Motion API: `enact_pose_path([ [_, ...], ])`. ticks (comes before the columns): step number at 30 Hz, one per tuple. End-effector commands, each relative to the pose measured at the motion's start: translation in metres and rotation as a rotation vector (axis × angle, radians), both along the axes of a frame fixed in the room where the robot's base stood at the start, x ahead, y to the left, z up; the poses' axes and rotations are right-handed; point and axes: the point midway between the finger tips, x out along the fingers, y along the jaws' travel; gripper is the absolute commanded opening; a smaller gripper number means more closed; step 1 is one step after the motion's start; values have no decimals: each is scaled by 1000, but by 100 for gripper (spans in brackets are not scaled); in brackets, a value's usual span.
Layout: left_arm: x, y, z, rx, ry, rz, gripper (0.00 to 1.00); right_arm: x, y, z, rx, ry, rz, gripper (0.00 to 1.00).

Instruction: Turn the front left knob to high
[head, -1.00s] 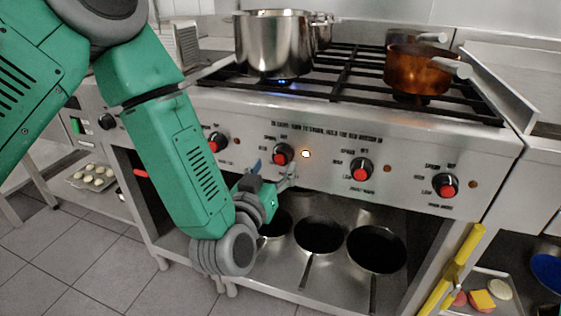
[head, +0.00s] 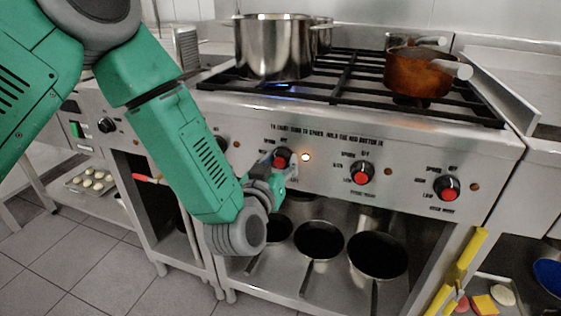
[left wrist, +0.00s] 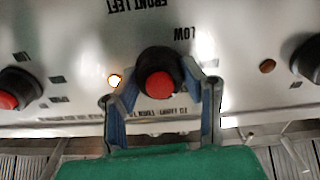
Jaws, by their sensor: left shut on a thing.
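The front left knob (head: 281,158) is black with a red centre, on the stove's steel front panel. In the left wrist view, the knob (left wrist: 160,84) sits between my fingers, below an upside-down FRONT LEFT label. My left gripper (head: 278,172) reaches it from below. In the left wrist view, the left gripper (left wrist: 163,92) is shut on the knob, one blue-padded finger on each side. An indicator lamp (head: 305,157) beside the knob glows. The knob's pointer is hard to read. My right gripper is not in view.
A large steel pot (head: 272,47) stands on the left burners, with a bluish glow beneath it. A copper pan (head: 418,73) is on the right. Other red-centred knobs (head: 362,172) line the panel. Pans (head: 319,241) lie on the shelf below.

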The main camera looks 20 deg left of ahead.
Motion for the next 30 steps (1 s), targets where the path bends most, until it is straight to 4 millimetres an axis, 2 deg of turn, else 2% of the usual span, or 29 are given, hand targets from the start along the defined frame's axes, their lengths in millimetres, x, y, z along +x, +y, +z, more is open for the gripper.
enact_pose_path([
  [11, 0, 1, 0, -148, 6, 2, 7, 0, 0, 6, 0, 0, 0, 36],
  [30, 0, 2, -1, -685, 26, 4, 7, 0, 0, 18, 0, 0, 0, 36],
])
